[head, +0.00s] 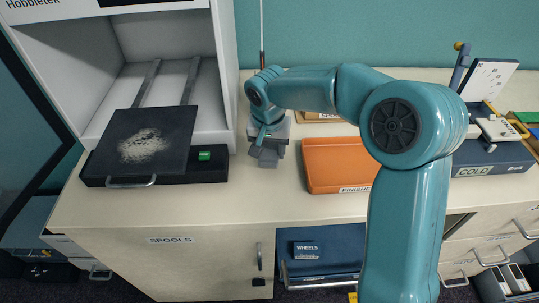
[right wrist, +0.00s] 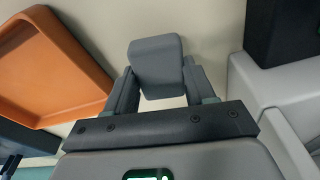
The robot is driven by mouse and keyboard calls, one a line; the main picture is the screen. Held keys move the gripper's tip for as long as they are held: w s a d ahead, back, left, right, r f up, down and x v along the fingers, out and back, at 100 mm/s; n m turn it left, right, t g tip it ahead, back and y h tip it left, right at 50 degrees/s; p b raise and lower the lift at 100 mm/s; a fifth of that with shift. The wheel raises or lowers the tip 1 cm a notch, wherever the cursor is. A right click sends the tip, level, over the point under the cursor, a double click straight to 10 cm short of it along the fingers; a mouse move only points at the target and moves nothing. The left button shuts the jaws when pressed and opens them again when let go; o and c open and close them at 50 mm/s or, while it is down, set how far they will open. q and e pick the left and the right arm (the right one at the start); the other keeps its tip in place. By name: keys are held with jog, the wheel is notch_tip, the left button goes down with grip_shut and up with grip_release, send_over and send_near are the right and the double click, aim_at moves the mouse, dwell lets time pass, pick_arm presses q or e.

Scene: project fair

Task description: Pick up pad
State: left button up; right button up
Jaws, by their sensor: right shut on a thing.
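The pad is a small grey block with rounded corners. In the right wrist view the pad (right wrist: 157,62) sits between the two fingers of my right gripper (right wrist: 160,85), which is shut on it. In the head view my right gripper (head: 268,146) points down over the counter, between the printer and the orange tray. The pad (head: 268,160) shows there at the fingertips, partly hidden by the gripper. I cannot tell whether it touches the counter. My left gripper is not in view.
A dark plate (head: 178,130) with whitish residue sits at the front of the white printer (head: 226,60), left of my gripper. An orange tray (head: 318,176) lies to the right. A blue COLD box (head: 508,160) stands farther right. The counter front (head: 255,205) is clear.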

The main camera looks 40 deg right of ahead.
aim_at(270, 151)
notch_tip(270, 151, up, 17)
jog(key=p, duration=0.2)
jog(key=shift+o, duration=0.9)
jog(key=shift+c, duration=0.5)
